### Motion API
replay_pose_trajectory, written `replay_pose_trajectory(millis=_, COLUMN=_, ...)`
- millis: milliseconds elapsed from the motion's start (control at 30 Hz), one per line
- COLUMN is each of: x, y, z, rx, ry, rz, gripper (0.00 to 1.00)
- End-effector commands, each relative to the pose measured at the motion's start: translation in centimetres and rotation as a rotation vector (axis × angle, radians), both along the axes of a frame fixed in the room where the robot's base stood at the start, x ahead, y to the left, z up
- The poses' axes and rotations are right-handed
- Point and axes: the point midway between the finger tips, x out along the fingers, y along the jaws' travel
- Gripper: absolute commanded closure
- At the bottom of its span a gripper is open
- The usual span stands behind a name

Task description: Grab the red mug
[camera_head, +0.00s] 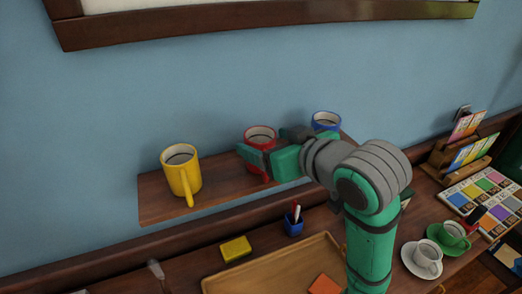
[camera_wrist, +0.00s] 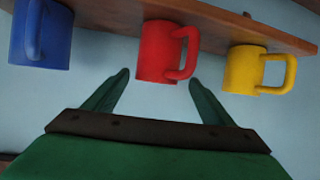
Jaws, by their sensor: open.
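The red mug (camera_head: 260,136) stands on a small wall shelf, between a yellow mug and a blue mug. In the head view my gripper (camera_head: 262,156) is in front of it and hides part of its side. In the wrist view the red mug (camera_wrist: 161,50) shows just beyond the fingertips, with its handle to the right. My gripper (camera_wrist: 158,78) is open, with a finger to each side of the mug's lower part in the picture. I cannot tell whether the fingers touch it.
The yellow mug (camera_head: 181,173) and the blue mug (camera_head: 325,121) flank it on the wooden shelf (camera_head: 225,188). Below, a counter holds a tray (camera_head: 270,268), a pen cup (camera_head: 293,224), a yellow block (camera_head: 236,249), and white (camera_head: 427,256) and green (camera_head: 452,234) cups. The blue wall is close behind.

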Motion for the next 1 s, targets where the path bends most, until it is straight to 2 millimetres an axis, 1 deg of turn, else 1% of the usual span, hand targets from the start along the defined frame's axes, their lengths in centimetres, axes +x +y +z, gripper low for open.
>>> replay_pose_trajectory(millis=100, x=1.2, y=0.7, z=-0.6, rx=0.002, ry=0.003, rz=0.000, gripper=0.23)
replay_pose_trajectory(millis=367, x=2.3, y=0.9, z=-0.9, rx=0.000, ry=0.001, rz=-0.004, gripper=0.23)
replay_pose_trajectory(millis=467, x=3.3, y=1.3, z=-1.2, rx=0.000, ry=0.002, rz=-0.006, gripper=0.23)
replay_pose_trajectory(millis=600, x=5.1, y=2.0, z=-1.7, rx=0.000, ry=0.002, rz=-0.007, gripper=0.23)
replay_pose_trajectory(millis=700, x=6.0, y=2.4, z=-2.2, rx=0.000, ry=0.001, rz=-0.008, gripper=0.23)
replay_pose_trajectory(millis=800, x=6.4, y=2.6, z=-2.3, rx=-0.001, ry=0.000, rz=-0.009, gripper=0.23)
replay_pose_trajectory(millis=967, x=6.3, y=2.8, z=-2.3, rx=-0.001, ry=0.000, rz=-0.007, gripper=0.23)
replay_pose_trajectory(millis=1000, x=6.3, y=2.8, z=-2.3, rx=0.000, ry=0.000, rz=-0.006, gripper=0.30)
